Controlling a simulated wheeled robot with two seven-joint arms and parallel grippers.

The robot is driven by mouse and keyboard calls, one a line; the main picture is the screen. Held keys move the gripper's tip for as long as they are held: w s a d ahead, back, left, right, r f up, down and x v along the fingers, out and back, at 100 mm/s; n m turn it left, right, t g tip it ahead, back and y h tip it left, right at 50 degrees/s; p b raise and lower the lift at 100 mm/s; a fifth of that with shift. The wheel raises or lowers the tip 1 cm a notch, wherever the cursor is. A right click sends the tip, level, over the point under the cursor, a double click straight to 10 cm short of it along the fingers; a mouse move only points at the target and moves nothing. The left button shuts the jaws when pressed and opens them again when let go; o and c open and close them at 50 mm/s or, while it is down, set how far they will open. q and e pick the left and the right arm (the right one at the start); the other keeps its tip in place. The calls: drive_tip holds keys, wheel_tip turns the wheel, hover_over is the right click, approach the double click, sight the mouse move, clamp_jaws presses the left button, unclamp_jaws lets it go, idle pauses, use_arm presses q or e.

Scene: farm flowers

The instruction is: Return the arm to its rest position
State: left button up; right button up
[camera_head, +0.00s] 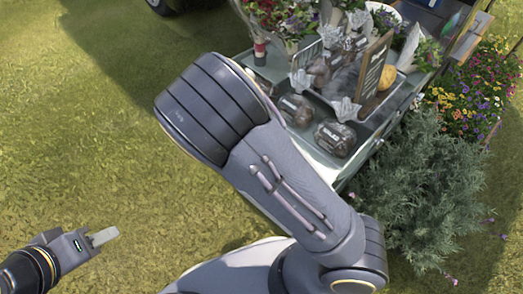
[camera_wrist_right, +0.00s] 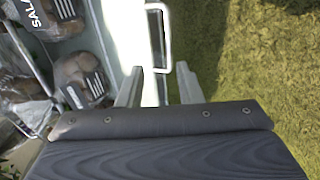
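My right arm (camera_head: 285,185) is bent across the middle of the head view, in front of the flower stall's edge. Its gripper is hidden in that view. In the right wrist view my right gripper (camera_wrist_right: 159,82) has its two fingers apart, with nothing held between them. A pale stall edge and a metal handle (camera_wrist_right: 165,40) show beyond the fingers. My left gripper (camera_head: 104,237) is at the lower left of the head view, above grass. Its fingers appear as one pale piece from this angle, so I cannot tell whether they are apart. Nothing shows in it.
The stall counter (camera_head: 262,72) holds dark packages (camera_head: 334,138), flower bouquets (camera_head: 285,18) and a chalkboard sign (camera_head: 374,68). A grey-green bush (camera_head: 415,190) and colourful flowers (camera_head: 465,105) stand at the right. The grass (camera_head: 80,130) at the left is clear.

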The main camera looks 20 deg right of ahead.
drive_tip(key=s+d+r+m+t+y, duration=0.1)
drive_tip(key=s+r+m+t+y, duration=0.15)
drive_tip(key=s+r+y, duration=0.45)
drive_tip(key=s+d+r+m+t+y, duration=0.15)
drive_tip(key=s+r+m, duration=0.25)
drive_tip(key=s+r, duration=0.8)
wheel_tip(320, 180, up, 34)
drive_tip(key=w+p, duration=0.1)
drive_tip(key=p, duration=3.1)
drive_tip(key=shift+w, duration=0.35)
drive_tip(key=shift+f+n, duration=0.15)
drive_tip(key=shift+n, duration=0.1)
drive_tip(key=shift+d, duration=0.1)
